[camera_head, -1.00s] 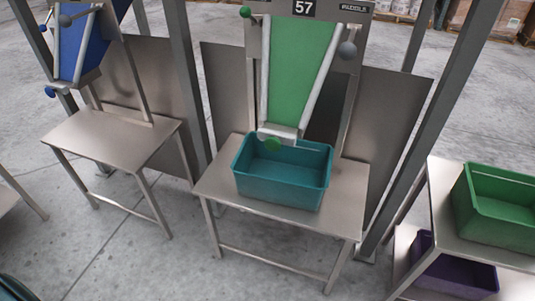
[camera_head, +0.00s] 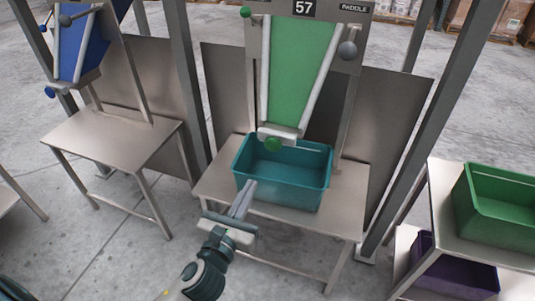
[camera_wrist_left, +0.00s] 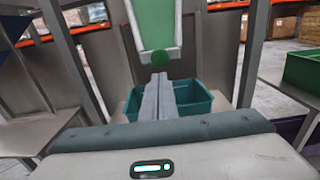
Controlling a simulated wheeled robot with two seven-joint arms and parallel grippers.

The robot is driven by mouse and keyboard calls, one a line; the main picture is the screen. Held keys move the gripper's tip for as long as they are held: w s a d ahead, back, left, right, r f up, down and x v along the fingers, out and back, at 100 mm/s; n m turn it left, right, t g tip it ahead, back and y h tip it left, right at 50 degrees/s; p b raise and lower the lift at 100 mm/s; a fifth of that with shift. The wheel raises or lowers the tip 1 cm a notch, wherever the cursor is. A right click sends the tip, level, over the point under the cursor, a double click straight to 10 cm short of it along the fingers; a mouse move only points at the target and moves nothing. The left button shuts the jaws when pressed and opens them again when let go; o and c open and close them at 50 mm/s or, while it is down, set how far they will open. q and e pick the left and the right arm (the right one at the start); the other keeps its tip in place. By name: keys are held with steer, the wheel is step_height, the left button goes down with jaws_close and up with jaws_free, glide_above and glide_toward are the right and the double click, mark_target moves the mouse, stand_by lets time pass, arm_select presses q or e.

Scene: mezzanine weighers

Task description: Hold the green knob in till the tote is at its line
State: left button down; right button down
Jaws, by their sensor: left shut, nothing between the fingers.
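A green knob (camera_head: 272,144) sits at the lower lip of the green chute (camera_head: 298,70) under the number 57; it also shows in the left wrist view (camera_wrist_left: 160,58). Another, smaller green knob (camera_head: 245,12) is at the chute frame's top left. The teal tote (camera_head: 282,190) stands on a steel table below the chute mouth; I see no goods in it. A pale line (camera_head: 310,147) runs along its far inner wall. My left gripper (camera_head: 248,188) is shut and empty, in front of the tote's near left side, apart from the knob. My right gripper is out of view.
A grey ball knob (camera_head: 347,50) is at the chute's right. A blue chute (camera_head: 82,45) stands over an empty steel table (camera_head: 110,135) at left. A green tote (camera_head: 500,220) and a purple tote (camera_head: 455,272) are on a rack at right. Steel posts flank the chute.

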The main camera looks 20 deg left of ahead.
arm_select(q)
steer(key=shift+w, duration=0.1)
stand_by(0.3)
steer(key=p, duration=0.4)
glide_toward(272, 146)
steer(key=w, duration=0.5)
steer(key=shift+r, duration=0.1)
steer(key=shift+w, duration=0.7)
